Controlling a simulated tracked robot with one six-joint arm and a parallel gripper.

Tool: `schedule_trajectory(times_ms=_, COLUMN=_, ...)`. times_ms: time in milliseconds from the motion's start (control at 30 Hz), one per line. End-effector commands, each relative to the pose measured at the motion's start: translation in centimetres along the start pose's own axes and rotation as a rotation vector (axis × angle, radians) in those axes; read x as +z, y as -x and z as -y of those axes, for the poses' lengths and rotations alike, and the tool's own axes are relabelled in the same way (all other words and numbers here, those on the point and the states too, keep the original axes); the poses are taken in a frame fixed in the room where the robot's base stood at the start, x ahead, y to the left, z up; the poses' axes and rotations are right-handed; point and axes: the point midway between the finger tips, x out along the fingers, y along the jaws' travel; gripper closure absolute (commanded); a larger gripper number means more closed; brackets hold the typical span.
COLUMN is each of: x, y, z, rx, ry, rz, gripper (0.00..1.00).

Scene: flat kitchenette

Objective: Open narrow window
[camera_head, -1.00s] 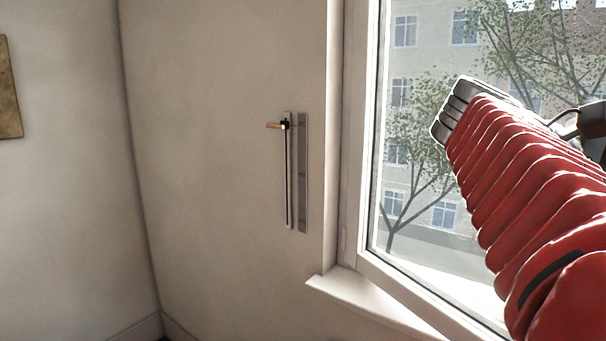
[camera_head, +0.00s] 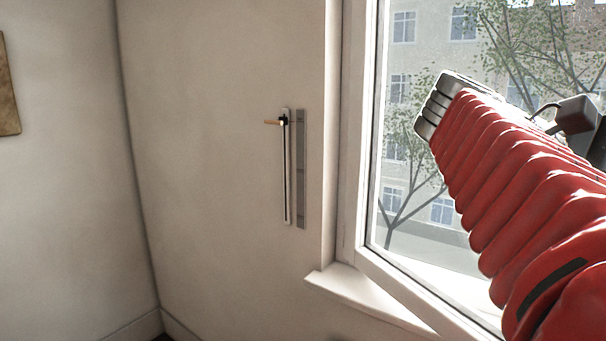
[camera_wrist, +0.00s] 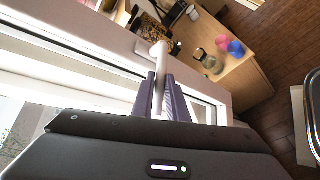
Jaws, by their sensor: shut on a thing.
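The window (camera_head: 357,130) has a white frame and stands at the right in the head view, with trees and a building behind its glass. My red arm crosses in front of it, and the gripper itself is out of sight there. In the wrist view, my gripper (camera_wrist: 165,98) is shut on the white window handle (camera_wrist: 160,55). The handle's upper end sticks out beyond the fingers, and its lower part is hidden between them. The white window frame (camera_wrist: 75,48) runs across the wrist view behind the fingers.
In the head view, a white sill (camera_head: 372,300) juts out below the window, and a metal wall bar with an orange-tipped lever (camera_head: 287,165) is on the left wall. The wrist view shows a wooden cabinet (camera_wrist: 247,88) with a pink cup (camera_wrist: 222,43) and a blue cup (camera_wrist: 236,49).

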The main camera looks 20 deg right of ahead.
Motion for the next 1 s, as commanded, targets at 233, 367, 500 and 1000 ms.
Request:
schedule_trajectory(times_ms=233, x=0.3, y=0.7, z=0.7, rx=-0.008, ry=-0.003, rz=0.009, gripper=1.0)
schedule_trajectory(times_ms=367, x=0.6, y=1.1, z=1.0, rx=-0.011, ry=-0.007, rz=0.016, gripper=1.0)
schedule_trajectory(times_ms=500, x=0.9, y=1.4, z=1.3, rx=-0.015, ry=-0.01, rz=0.024, gripper=1.0)
schedule_trajectory(times_ms=1000, x=1.9, y=2.6, z=2.3, rx=-0.026, ry=-0.022, rz=0.048, gripper=1.0)
